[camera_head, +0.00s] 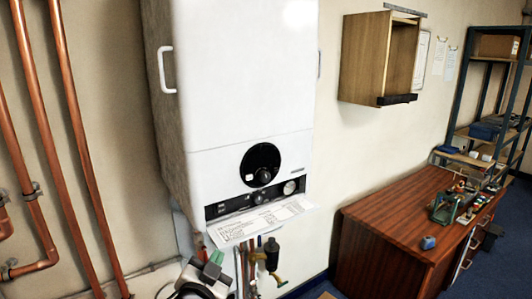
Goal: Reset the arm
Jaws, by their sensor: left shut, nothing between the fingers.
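My left gripper (212,266) is at the bottom of the head view, left of centre, in front of the pipes below the white boiler. It is shut, with nothing seen held in it. Its grey and white body is cut off by the lower edge of the picture. My right gripper is not in view. The white boiler (245,80) hangs on the wall above the gripper, with a black round dial (260,164) and a control panel low on its front. The gripper is below the paper sheet (262,219) at the boiler's bottom edge.
Copper pipes (72,130) run down the wall at left. Below the boiler are thin pipes and a brass valve (280,281). A wooden desk (400,222) with small items stands at right, under an open wall cabinet (362,58). Metal shelving (487,95) is at far right. Blue floor shows beside the desk.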

